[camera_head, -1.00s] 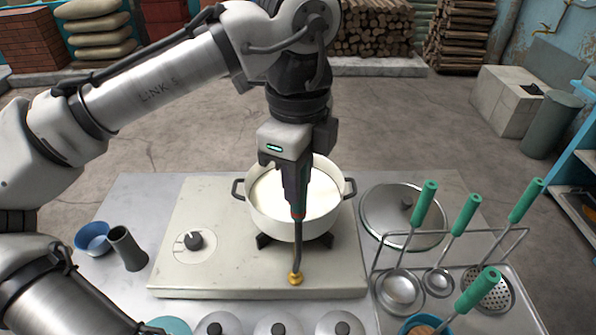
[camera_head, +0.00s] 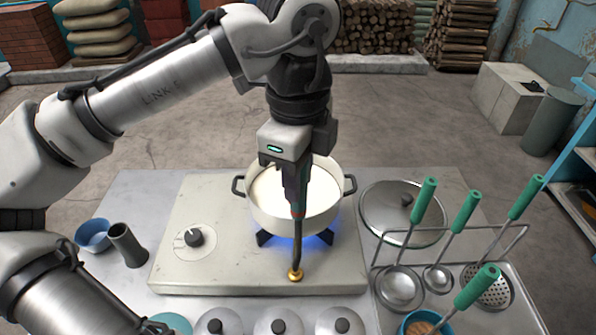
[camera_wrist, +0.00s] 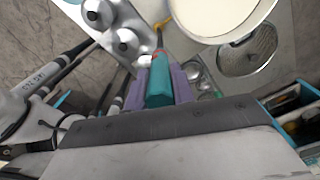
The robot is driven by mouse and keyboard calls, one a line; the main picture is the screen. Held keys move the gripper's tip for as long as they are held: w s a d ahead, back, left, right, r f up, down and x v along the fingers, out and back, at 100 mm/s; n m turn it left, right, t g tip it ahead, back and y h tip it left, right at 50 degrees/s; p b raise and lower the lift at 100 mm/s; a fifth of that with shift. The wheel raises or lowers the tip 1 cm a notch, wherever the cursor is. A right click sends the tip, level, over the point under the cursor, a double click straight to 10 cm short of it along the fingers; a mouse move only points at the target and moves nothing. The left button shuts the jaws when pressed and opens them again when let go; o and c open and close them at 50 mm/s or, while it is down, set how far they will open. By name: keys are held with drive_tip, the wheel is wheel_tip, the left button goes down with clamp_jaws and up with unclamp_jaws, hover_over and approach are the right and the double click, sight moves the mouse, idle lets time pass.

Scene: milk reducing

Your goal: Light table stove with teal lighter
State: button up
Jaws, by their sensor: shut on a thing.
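My gripper (camera_head: 293,170) is shut on the teal lighter (camera_wrist: 160,82), whose dark neck points down with a brass tip (camera_head: 295,274). In the head view the tip is in front of the pot, over the front part of the table stove (camera_head: 205,270). A blue glow (camera_head: 325,237) shows around the burner under the pot. The cream pot (camera_head: 295,218) stands on the burner and holds white liquid. The stove's dark knob (camera_head: 193,237) is at its left. Part of the pot's far side is hidden behind my gripper.
A rack of teal-handled utensils (camera_head: 465,213) and a round lid (camera_head: 402,213) lie to the right. A blue bowl (camera_head: 94,235) and a dark grey cup (camera_head: 127,245) stand at the left. Several round lidded containers line the front edge.

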drive_tip(key=shift+f, duration=0.1)
idle(0.7)
wheel_tip(320, 180, up, 6)
drive_tip(key=p, duration=0.6)
drive_tip(key=shift+f, duration=0.15)
drive_tip(key=shift+r, duration=1.2)
